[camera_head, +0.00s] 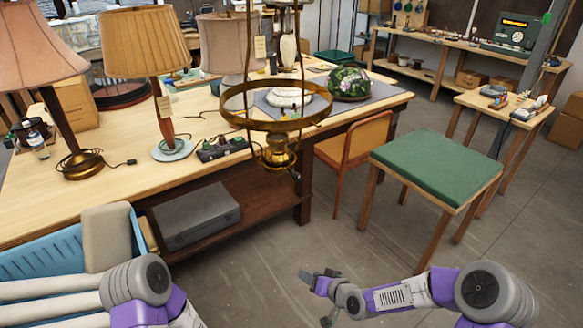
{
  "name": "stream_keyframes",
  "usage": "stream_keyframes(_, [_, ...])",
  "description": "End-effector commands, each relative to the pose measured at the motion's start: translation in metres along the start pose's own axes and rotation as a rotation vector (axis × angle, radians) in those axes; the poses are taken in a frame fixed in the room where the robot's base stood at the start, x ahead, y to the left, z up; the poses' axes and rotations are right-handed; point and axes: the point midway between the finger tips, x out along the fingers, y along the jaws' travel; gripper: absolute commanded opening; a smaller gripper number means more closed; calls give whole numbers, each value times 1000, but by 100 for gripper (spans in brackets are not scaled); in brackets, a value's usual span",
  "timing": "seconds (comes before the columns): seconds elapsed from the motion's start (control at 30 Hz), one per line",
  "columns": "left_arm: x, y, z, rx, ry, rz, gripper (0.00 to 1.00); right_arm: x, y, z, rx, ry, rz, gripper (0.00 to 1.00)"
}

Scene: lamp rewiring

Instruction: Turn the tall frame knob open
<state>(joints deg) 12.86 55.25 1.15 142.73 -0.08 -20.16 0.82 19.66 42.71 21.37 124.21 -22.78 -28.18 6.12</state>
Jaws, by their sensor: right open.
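The tall frame is a brass hanging frame with a wide ring (222,97) and upright rods. A brass lamp burner (277,155) sits at its bottom. A small knob (296,175) appears to stick out at the burner's lower right; it is too small to tell how far it is turned. My right gripper (318,277) is open and empty, low over the floor, below and a little right of the burner and well apart from it. My left arm shows at the lower left, but its gripper is out of view.
The wooden workbench (60,205) behind the frame holds several shaded lamps, a power strip (222,148) and a floral glass shade (349,84). A chair (355,140) and a green-topped table (435,165) stand right. A blue crate (60,265) is lower left. The floor around my right gripper is clear.

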Motion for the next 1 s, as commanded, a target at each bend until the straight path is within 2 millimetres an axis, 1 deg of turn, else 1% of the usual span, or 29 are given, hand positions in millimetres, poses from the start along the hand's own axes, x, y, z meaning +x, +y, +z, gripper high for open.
stream_keyframes(0.03, [-11, 4, 0, 0, 0, 0, 0, -10, -22, -57, -60, 109, -44, 51])
stream_keyframes(0.07, [-14, 5, 1, 0, 0, 0, 0, -14, -35, -84, -95, 165, -70, 51])
stream_keyframes(0.1, [-17, 6, 1, 0, 0, 0, 0, -23, -51, -117, -138, 234, -102, 51])
stream_keyframes(0.2, [-23, 9, 1, 0, 0, 0, 0, -46, -84, -180, -229, 372, -163, 51])
stream_keyframes(0.3, [-27, 10, 1, 0, 1, 0, 0, -64, -107, -217, -287, 458, -201, 51])
stream_keyframes(0.4, [-28, 10, 1, 0, 1, 0, 0, -71, -118, -234, -316, 498, -220, 51])
stream_keyframes(0.47, [-27, 10, 1, -1, 1, 0, 0, -70, -122, -238, -323, 506, -225, 51])
stream_keyframes(0.57, [-27, 10, 1, -1, 1, 0, 0, -59, -126, -243, -322, 507, -228, 51])
stream_keyframes(0.8, [-27, 10, 1, -1, 0, 0, 0, -28, -136, -258, -321, 505, -225, 51])
stream_keyframes(1.0, [-27, 10, 1, -1, 0, 0, 0, -13, -140, -266, -321, 504, -224, 51])
